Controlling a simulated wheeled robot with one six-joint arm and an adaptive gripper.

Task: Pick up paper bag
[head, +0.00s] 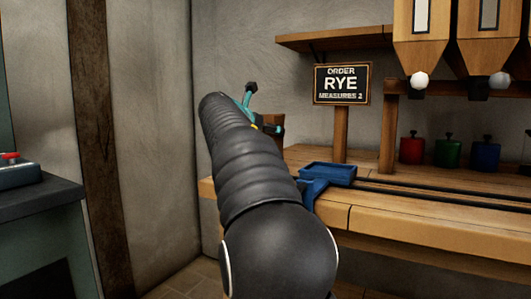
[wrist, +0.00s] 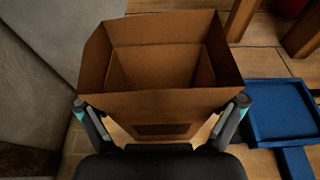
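The paper bag (wrist: 160,100) is brown, upright and open at the top, standing on the wooden bench in the wrist view. A dark patch shows on its near face. My gripper (wrist: 161,104) has its two teal-tipped fingers spread wide, one near each side of the bag's near face. I cannot tell whether the fingertips touch the bag. In the head view my gripper (head: 260,113) is mostly behind my arm, and only a small brown part of the bag (head: 276,121) shows beyond it.
A blue tray (head: 328,174) sits on the bench (head: 430,222) right of the bag, also in the wrist view (wrist: 284,110). An order sign (head: 341,84) reads RYE, measures 2. Red, green and blue weights (head: 448,153) stand under wooden hoppers (head: 422,38). A wall is close on the left.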

